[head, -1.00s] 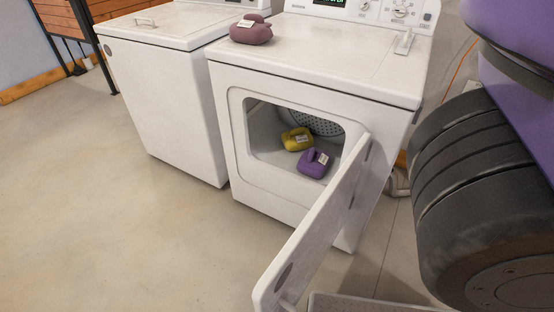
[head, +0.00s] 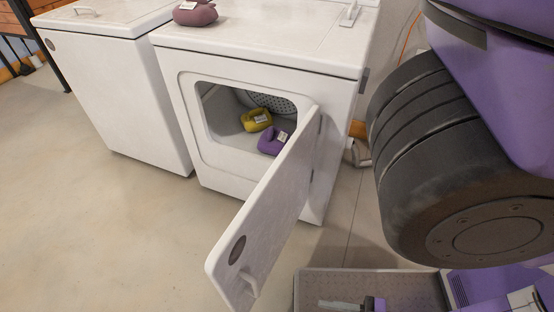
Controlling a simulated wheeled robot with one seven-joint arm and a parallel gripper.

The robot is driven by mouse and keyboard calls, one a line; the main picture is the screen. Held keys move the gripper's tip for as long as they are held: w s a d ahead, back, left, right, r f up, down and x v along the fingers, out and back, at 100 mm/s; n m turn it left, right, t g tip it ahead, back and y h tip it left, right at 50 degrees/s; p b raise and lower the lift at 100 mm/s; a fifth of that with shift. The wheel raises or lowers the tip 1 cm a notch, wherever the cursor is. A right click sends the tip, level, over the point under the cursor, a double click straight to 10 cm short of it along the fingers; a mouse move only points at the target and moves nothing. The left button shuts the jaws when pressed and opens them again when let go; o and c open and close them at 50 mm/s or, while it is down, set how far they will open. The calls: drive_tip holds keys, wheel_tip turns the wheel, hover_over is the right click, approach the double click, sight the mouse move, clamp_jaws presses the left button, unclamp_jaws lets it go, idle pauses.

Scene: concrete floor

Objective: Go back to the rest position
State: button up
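My gripper cannot be made out in the head view. Large black and purple parts of my arm (head: 440,170) fill the right side. More purple parts of my own body show at the bottom right corner, cut off by the frame edge. A small grey bar with a purple block shows at the bottom edge; what it is I cannot tell.
A white dryer (head: 265,50) stands with its door (head: 270,215) open toward me. A white washer (head: 105,85) stands left. The floor (head: 90,220) at left is clear.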

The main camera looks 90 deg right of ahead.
drive_tip(key=w+r+n+g+y, duration=0.1)
drive_tip(key=w+r, duration=0.7)
drive_tip(key=r, duration=0.2)
drive_tip(key=w+r+n+y, duration=0.1)
drive_tip(key=w+r+y, duration=0.1)
drive_tip(key=w+r, duration=0.75)
wheel_tip(320, 180, up, 14)
drive_tip(key=s+p, duration=0.2)
drive_tip(key=p, duration=1.1)
drive_tip(key=shift+a+r, duration=0.15)
drive_tip(key=shift+r, duration=0.1)
